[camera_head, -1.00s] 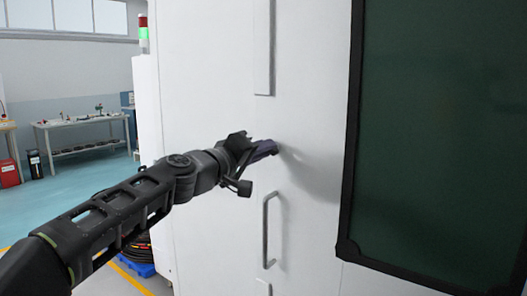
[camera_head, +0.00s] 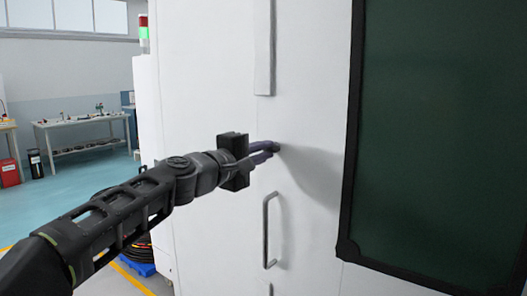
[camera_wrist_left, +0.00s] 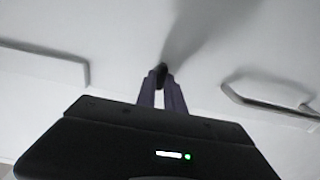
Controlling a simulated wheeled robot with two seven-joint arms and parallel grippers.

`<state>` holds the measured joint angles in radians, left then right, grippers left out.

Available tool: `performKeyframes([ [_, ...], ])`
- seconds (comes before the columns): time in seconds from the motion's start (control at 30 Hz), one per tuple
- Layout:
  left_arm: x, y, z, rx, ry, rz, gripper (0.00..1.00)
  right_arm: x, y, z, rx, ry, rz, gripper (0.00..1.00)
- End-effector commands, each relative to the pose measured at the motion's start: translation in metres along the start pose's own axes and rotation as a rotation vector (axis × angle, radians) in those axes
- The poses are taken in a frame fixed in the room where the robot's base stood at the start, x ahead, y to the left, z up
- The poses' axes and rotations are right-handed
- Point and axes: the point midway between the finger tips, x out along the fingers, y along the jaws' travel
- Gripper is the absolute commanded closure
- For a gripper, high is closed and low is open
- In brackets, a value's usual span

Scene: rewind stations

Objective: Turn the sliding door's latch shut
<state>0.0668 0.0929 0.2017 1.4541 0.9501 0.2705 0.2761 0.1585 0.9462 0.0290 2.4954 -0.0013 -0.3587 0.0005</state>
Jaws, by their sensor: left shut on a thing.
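The sliding door (camera_head: 215,60) is a tall white panel. Its latch is a small dark knob, seen between my fingertips in the left wrist view (camera_wrist_left: 161,70). My left gripper (camera_head: 275,147) reaches the door from the left, above the handle, and is shut on the latch. Its purple fingers (camera_wrist_left: 161,90) also show in the left wrist view. The fingers and the gripper body hide most of the latch, so I cannot tell its exact angle. My right gripper is in neither view.
A grey bar handle (camera_head: 266,230) stands out from the white front just below the gripper. A long strip (camera_head: 264,50) runs above. A dark window with a black frame (camera_head: 347,150) is at the right. A workbench (camera_head: 85,122) stands far left.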

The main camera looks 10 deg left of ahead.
Motion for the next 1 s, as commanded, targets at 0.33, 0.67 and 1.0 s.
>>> performKeyframes([
  [0.33, 0.0, -0.001, -0.001, -0.006, 0.002, -0.001, 0.86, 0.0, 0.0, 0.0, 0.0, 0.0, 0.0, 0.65],
  [0.67, 0.0, 0.0, 0.0, -0.003, 0.001, 0.0, 0.65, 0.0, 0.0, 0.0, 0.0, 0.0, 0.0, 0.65],
  [1.0, -0.011, -0.001, -0.001, -0.002, 0.002, 0.001, 0.65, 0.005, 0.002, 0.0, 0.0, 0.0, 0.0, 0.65],
])
